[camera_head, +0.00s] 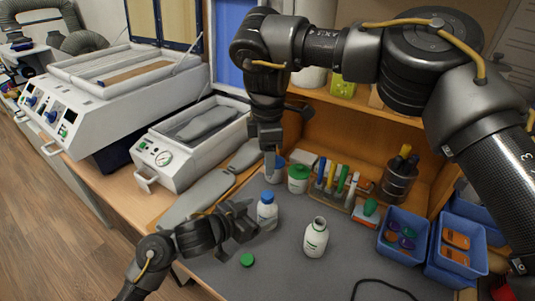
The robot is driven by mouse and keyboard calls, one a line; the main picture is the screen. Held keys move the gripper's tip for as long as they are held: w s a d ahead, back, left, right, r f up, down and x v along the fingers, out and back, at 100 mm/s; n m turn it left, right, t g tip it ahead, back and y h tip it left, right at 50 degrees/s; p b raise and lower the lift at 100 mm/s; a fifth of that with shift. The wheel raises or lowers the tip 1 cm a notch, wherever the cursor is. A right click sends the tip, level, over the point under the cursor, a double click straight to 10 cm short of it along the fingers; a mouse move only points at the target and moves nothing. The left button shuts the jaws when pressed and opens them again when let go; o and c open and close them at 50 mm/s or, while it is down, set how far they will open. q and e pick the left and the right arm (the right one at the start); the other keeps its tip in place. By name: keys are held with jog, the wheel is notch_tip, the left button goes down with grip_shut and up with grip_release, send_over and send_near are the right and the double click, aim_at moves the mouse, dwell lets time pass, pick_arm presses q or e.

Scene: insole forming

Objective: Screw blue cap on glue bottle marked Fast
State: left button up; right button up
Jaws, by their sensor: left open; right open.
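A white bottle with a blue cap (268,197) on top stands upright on the grey mat. An uncapped white bottle (315,240) stands to its right. Both have dark label print too small to read, so I cannot tell which is marked Fast. A green cap (247,260) lies on the mat in front. My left gripper (251,220) is open, its fingers at the left side of the blue-capped bottle; I cannot tell whether they touch it. My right gripper (271,168) is open and points down behind and above that bottle, apparently empty.
A green-lidded jar (298,180), a rack of coloured markers (337,183) and a dark tool holder (397,182) stand behind. Blue bins (403,250) are at the right. Grey insoles (195,197) lie at the left. A black cable (385,283) lies at the front right.

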pick_arm(q)
jog(key=v, duration=0.6)
jog(key=shift+s+a+p, duration=0.25)
jog(key=shift+a+p, duration=0.05)
jog(key=shift+p, duration=0.05)
